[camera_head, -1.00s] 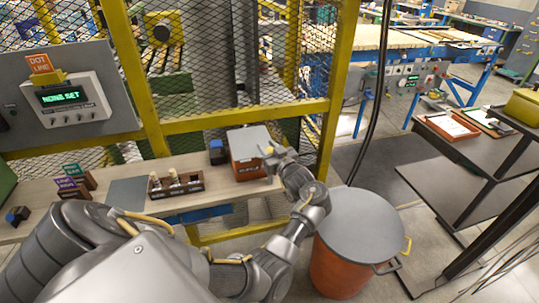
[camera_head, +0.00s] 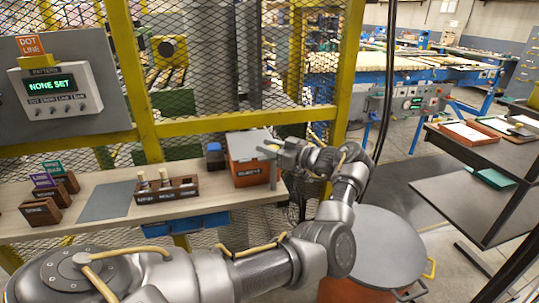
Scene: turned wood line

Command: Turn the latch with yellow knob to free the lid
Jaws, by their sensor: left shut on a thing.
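The orange box (camera_head: 247,174) with a flat grey lid (camera_head: 247,141) sits at the right end of the wooden bench. A dark label is on its front. My left gripper (camera_head: 271,152) is at the box's right front corner, at the edge of the lid. Its fingers are shut on the latch knob there. The fingers cover most of the knob and latch, so the latch's angle cannot be told. The lid lies flat on the box. My right gripper is not in view.
A wooden rack (camera_head: 168,191) with pegs and a small blue-topped block (camera_head: 214,155) stand left of the box. A yellow-framed mesh fence (camera_head: 230,120) runs behind. A grey-lidded drum (camera_head: 378,248) stands at lower right. A grey plate (camera_head: 106,201) lies on the bench.

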